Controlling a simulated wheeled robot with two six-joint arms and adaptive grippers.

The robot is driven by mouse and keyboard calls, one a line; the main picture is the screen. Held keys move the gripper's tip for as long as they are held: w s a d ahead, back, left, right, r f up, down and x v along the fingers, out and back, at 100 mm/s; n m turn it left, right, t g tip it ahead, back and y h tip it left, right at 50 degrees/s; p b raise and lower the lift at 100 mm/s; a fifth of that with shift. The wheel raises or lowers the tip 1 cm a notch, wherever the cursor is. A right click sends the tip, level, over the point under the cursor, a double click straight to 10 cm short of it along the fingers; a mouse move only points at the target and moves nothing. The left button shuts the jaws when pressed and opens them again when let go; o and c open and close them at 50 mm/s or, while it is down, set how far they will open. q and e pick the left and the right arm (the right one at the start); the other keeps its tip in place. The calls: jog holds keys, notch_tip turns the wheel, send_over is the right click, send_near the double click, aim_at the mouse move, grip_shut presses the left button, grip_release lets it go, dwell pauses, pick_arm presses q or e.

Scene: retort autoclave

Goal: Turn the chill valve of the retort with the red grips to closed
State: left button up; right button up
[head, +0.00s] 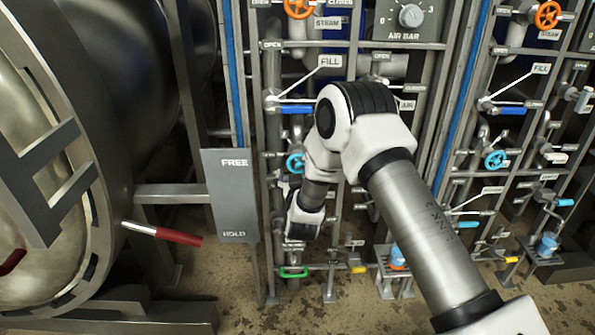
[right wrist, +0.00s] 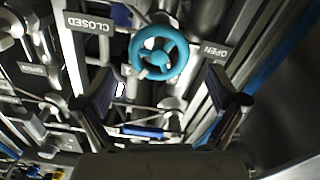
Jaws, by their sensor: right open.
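A teal handwheel (head: 295,163) stands on the left pipe panel, partly beside my right arm. In the right wrist view, the wheel (right wrist: 160,58) lies ahead of the fingers, between a CLOSED label (right wrist: 90,23) and an OPEN label (right wrist: 215,50). No label naming it as the chill valve is readable. My right gripper (head: 304,218) is open and empty in front of this panel, its fingers (right wrist: 160,92) apart and not touching the wheel. The retort (head: 90,215) at left has a lever with a red grip (head: 180,236). My left gripper is not in view.
An orange steam wheel (head: 298,8), blue fill lever (head: 297,109) and green handle (head: 293,273) share the left panel. A FREE/HOLD plate (head: 229,195) stands left of it. A second panel at right has its own teal wheel (head: 495,159).

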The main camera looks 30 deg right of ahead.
aim_at(300, 164)
jog(key=x, duration=0.3)
jog(key=shift+w+d+f, duration=0.1)
jog(key=shift+w+d, duration=0.1)
jog(key=shift+w, duration=0.1)
jog(key=c, duration=1.1)
jog(key=shift+c, duration=0.2)
jog(key=shift+m, duration=0.4)
jog(key=m+b, duration=0.2)
jog(key=m, duration=0.3)
jog(key=shift+s+f+m, duration=0.1)
jog(key=shift+m, duration=0.2)
jog(key=m+b, duration=0.2)
jog(key=m, duration=0.3)
jog(key=shift+d+b, duration=0.15)
jog(key=shift+b, duration=0.15)
jog(key=shift+m, duration=0.4)
jog(key=o, duration=1.1)
jog(key=shift+o, duration=0.2)
